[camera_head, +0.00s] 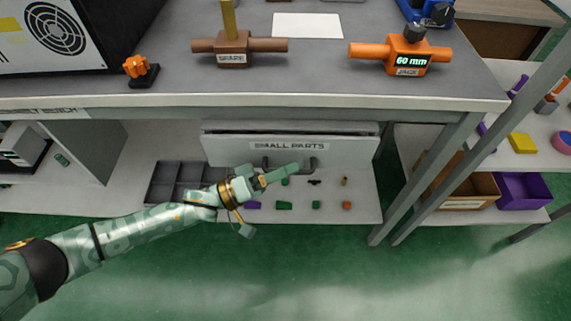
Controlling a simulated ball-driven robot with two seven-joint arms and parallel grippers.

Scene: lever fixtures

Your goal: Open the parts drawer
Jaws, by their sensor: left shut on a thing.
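The parts drawer (225,151) is a pale front panel labelled "SMALL PARTS", below the bench top near the middle of the view. A dark bar handle (312,163) runs along its lower part. A narrow strip shows above the panel's top edge; I cannot tell how far the drawer stands out. My left gripper (277,177) reaches in from the lower left, with its green fingers at the left part of the handle. It is shut on the handle, and the fingers hide part of it. My right gripper is not in view.
Below the drawer, a shelf (360,205) holds several small coloured parts and a dark divided tray (166,182). Metal bench legs (440,170) stand to the right, near a purple bin (523,187). Lever fixtures stand on the bench top (320,75). The green floor in front is clear.

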